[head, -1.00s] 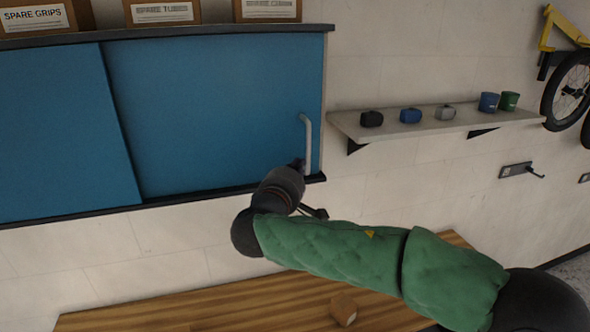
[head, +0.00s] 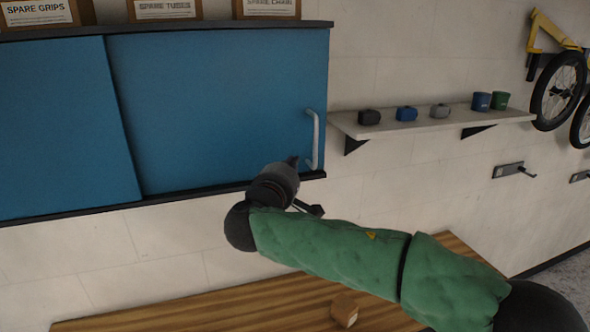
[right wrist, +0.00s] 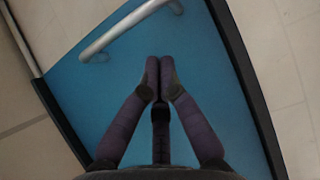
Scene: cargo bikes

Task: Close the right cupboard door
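The blue right cupboard door (head: 220,110) is a sliding panel that reaches close to the right end of the wall cupboard. Its pale upright handle (head: 316,140) is near that end and also shows at the upper left in the right wrist view (right wrist: 120,32). The blue left door (head: 60,130) overlaps its left side. My right gripper (head: 293,162) is just left of the handle's lower end, in front of the door. In the right wrist view its fingertips (right wrist: 159,66) are together with nothing between them, beside the handle and apart from it. My left gripper is not in view.
Boxes of spares (head: 165,9) stand on the cupboard top. A wall shelf (head: 425,122) with small items and two cups is to the right. A wooden bench (head: 240,310) with a small brown block (head: 344,311) lies below. A bicycle (head: 560,85) hangs at far right.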

